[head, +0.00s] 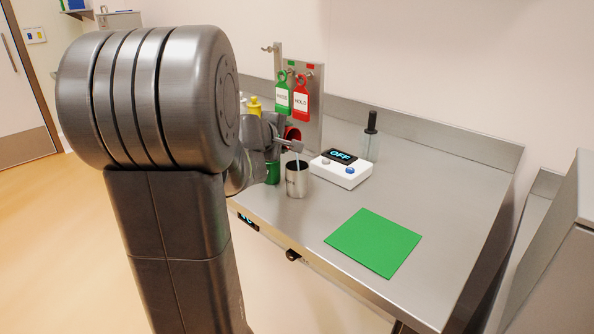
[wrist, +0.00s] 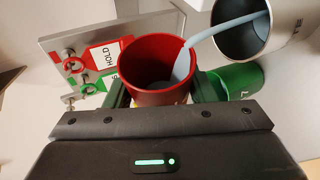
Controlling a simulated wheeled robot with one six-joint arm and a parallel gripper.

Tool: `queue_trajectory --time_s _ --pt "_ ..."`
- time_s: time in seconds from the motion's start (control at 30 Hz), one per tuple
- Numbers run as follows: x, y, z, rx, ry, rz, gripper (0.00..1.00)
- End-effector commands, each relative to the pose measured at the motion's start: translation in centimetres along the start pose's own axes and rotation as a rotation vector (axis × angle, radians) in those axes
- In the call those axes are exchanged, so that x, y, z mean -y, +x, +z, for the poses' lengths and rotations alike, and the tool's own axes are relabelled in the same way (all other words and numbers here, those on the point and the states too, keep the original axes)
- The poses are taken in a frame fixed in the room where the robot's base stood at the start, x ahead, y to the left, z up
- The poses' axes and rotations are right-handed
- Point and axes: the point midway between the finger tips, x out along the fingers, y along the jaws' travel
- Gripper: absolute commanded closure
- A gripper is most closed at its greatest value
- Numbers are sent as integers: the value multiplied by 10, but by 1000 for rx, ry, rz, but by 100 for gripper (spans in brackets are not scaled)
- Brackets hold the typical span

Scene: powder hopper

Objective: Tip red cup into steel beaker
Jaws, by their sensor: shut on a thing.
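The red cup (head: 292,132) is held tilted, its mouth towards the steel beaker (head: 297,181), which stands upright on the bench. In the wrist view the red cup (wrist: 140,62) sits between the fingers of my gripper (wrist: 162,94), which is shut on it. A pale blue-grey stream (wrist: 222,30) runs from the cup's lip into the beaker (wrist: 260,48). The stream also shows in the head view (head: 298,160), falling into the beaker's mouth. My gripper (head: 288,144) is above and behind the beaker, partly hidden by my arm.
A green cup (head: 272,172) stands close beside the beaker. A white box reading OFF (head: 341,169) is to its right, with a clear container with a black-handled tool (head: 370,143) behind. A rack holds green and red tags (head: 301,100). A green mat (head: 373,242) lies bare in front.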

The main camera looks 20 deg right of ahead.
Motion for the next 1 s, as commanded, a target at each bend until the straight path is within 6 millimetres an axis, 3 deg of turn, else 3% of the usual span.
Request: queue_trajectory --time_s 1.0 --pt "8 3 2 -43 95 41 74"
